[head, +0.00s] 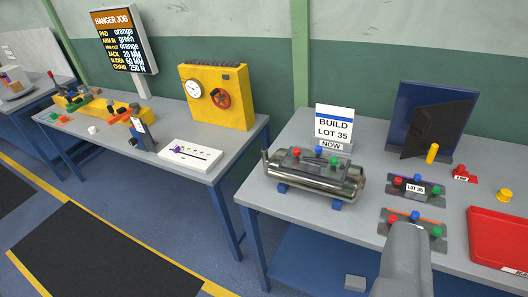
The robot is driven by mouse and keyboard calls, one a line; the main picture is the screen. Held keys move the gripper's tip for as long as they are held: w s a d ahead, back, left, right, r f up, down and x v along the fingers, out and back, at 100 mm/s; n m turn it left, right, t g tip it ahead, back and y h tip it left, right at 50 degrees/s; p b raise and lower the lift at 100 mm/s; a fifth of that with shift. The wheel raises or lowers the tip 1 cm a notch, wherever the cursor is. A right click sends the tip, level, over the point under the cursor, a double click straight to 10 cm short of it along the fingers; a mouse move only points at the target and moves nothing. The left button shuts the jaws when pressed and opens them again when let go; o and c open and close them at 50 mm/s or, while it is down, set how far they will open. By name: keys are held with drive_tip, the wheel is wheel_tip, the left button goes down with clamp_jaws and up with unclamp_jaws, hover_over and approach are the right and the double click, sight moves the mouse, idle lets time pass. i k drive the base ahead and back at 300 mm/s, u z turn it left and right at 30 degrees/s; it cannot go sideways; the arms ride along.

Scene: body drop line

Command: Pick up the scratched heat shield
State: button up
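Two small dark grey plates lie on the right table, and they look like heat shields. The upper plate (432,200) has a purple strip, a "LOT 35" tag and red, blue and green knobs. The lower plate (388,228) has an orange strip and similar knobs, and is partly hidden by a grey rounded shape (404,262). This shape seems to be part of my arm or gripper. No fingertips show, so its opening cannot be told. A shiny metal canister (345,186) with a knobbed top plate rests on blue supports. I cannot make out scratches on any plate.
A red tray (498,232) sits at the right edge. A "BUILD LOT 35" sign (334,121) and a dark blue panel stand (416,102) are at the back. A yellow cylinder (432,153) and yellow knob (504,195) stand nearby. A yellow gauge box (228,112) is on the left table.

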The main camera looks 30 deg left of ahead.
sight(315, 158)
drive_tip(key=u, duration=0.25)
drive_tip(key=i, duration=1.4)
drive_tip(key=z, duration=0.7)
